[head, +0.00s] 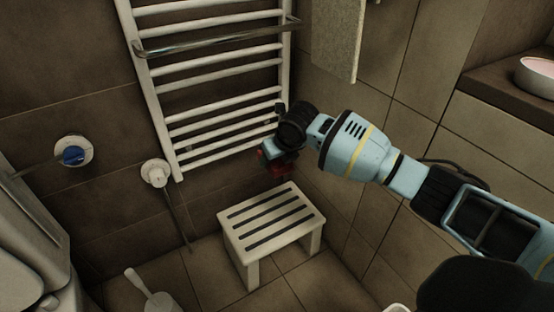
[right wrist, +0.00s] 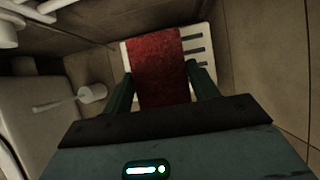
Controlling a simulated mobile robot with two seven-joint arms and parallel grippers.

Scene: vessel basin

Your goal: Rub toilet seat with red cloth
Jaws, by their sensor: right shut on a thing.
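My right gripper (head: 277,160) is above the back of a small white stool in the head view. It is shut on the red cloth (head: 272,163). In the right wrist view the red cloth (right wrist: 157,62) hangs flat between the two dark fingers of my right gripper (right wrist: 162,85), in front of the stool top. A white fixture (head: 30,255), which looks like part of the toilet, is cut off at the left edge of the head view. I cannot make out the seat clearly. My left gripper is in neither view.
The white slatted stool (head: 244,226) stands below my right gripper. A towel radiator (head: 215,75) is on the wall behind it. A toilet brush (head: 150,295) stands on the floor near the fixture. A counter with a basin (head: 540,75) is at the right.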

